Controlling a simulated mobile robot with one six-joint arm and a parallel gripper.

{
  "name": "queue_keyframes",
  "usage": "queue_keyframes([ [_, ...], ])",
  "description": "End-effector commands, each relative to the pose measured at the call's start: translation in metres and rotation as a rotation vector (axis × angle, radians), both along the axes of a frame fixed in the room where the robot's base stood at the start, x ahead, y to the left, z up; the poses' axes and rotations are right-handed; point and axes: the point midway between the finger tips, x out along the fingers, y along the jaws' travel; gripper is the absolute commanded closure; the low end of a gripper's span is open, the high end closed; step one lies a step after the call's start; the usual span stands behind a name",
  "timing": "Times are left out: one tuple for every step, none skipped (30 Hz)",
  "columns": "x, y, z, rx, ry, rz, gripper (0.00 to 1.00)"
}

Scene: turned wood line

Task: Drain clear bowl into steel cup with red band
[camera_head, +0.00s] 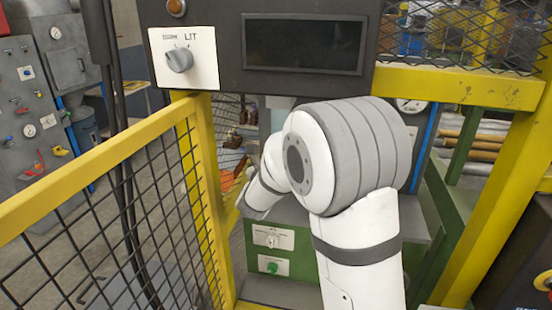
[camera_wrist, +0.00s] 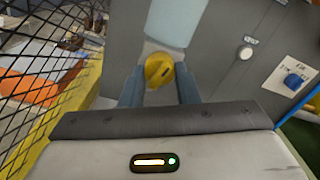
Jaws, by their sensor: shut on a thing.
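In the wrist view, the two blue-grey fingers of my gripper (camera_wrist: 159,88) close on a round yellow piece (camera_wrist: 158,70) with a dark slot. It looks like a knob; I cannot tell whether it is loose or fixed to the grey machine behind. I cannot make out the clear bowl or the steel cup with the red band in either view. In the head view, my white arm reaches into the guarded opening, and its links hide the gripper and what it holds.
A yellow mesh guard (camera_head: 95,190) stands at left. A dark panel with a screen (camera_head: 305,45) and a selector knob (camera_head: 179,60) hangs above. A green machine (camera_head: 285,218) is below. The wrist view also shows a blue knob (camera_wrist: 293,81) at right and mesh at left.

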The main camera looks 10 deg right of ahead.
Motion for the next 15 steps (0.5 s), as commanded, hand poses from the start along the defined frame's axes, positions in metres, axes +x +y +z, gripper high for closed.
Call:
queue_keyframes([
  [-0.0003,-0.0001,-0.0010,-0.041,0.018,0.001,0.94],
  [-0.0003,-0.0002,-0.0009,-0.068,0.030,0.001,0.94],
  [-0.0003,-0.0002,-0.0007,-0.103,0.045,0.000,0.94],
  [-0.0003,-0.0003,-0.0006,-0.129,0.056,0.000,0.94],
  [-0.0003,-0.0003,-0.0005,-0.155,0.067,0.000,0.94],
  [-0.0004,-0.0004,-0.0003,-0.190,0.081,0.000,0.94],
  [-0.0004,-0.0005,-0.0001,-0.217,0.092,0.000,0.94],
  [-0.0004,-0.0005,0.0000,-0.243,0.103,0.001,0.94],
  [-0.0005,-0.0006,0.0002,-0.279,0.117,0.001,0.94],
  [-0.0005,-0.0006,0.0005,-0.305,0.128,0.001,0.94],
  [-0.0005,-0.0007,0.0006,-0.332,0.139,0.001,0.94],
  [-0.0005,-0.0007,0.0008,-0.367,0.154,0.001,0.94],
  [-0.0005,-0.0008,0.0009,-0.393,0.164,0.001,0.94],
  [-0.0005,-0.0008,0.0011,-0.420,0.176,0.001,0.94],
  [-0.0005,-0.0008,0.0013,-0.455,0.190,0.002,0.94],
])
